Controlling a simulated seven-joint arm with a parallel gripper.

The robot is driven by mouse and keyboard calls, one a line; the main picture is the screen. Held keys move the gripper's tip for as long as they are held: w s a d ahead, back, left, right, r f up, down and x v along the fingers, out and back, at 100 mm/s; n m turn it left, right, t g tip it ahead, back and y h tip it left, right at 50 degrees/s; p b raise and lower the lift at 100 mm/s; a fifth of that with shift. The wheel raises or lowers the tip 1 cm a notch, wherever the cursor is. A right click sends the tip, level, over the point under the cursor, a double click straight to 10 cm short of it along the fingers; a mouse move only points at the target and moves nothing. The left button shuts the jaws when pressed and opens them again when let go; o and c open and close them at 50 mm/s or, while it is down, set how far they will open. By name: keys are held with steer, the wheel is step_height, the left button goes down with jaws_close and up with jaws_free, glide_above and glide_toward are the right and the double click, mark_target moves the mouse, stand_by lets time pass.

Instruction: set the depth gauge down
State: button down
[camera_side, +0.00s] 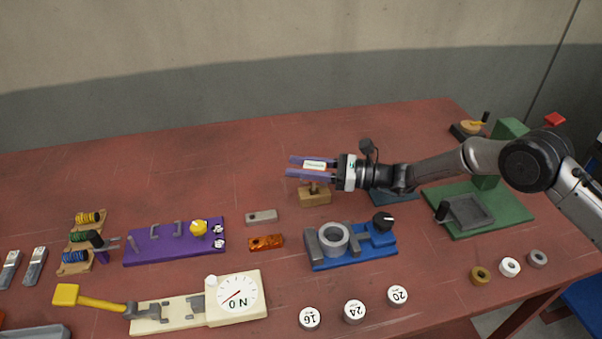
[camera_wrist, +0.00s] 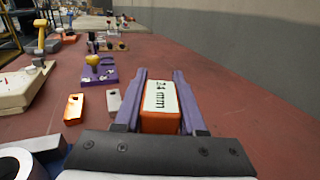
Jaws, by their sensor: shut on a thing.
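My gripper (camera_side: 297,166) has two long purple fingers, shut on the depth gauge, an orange block with a white label (camera_wrist: 162,97). The label reads "24 mm" in the wrist view, and its white face shows between the fingers in the side view (camera_side: 314,165). The gauge is held level, label up, above the table. A tan wooden block (camera_side: 316,199) stands just below the fingers in the side view. A small darker part shows at the top of that block; I cannot tell whether the gauge touches it.
A grey block (camera_side: 261,217) and an orange block (camera_side: 266,242) lie left of the wooden block. A blue fixture (camera_side: 352,262) with a grey ring stands in front, a purple board (camera_side: 150,257) to the left. The red table (camera_side: 200,170) is clear behind.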

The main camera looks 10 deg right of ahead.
mark_target(324, 166)
steer(key=shift+f, duration=0.95)
steer(key=shift+f, duration=0.4)
steer(key=shift+c, duration=2.4)
jaws_free()
steer(key=shift+d+r, duration=0.25)
steer(key=shift+r, duration=0.15)
steer(key=v, duration=0.5)
steer(key=r, duration=0.7)
steer(key=shift+a, duration=0.2)
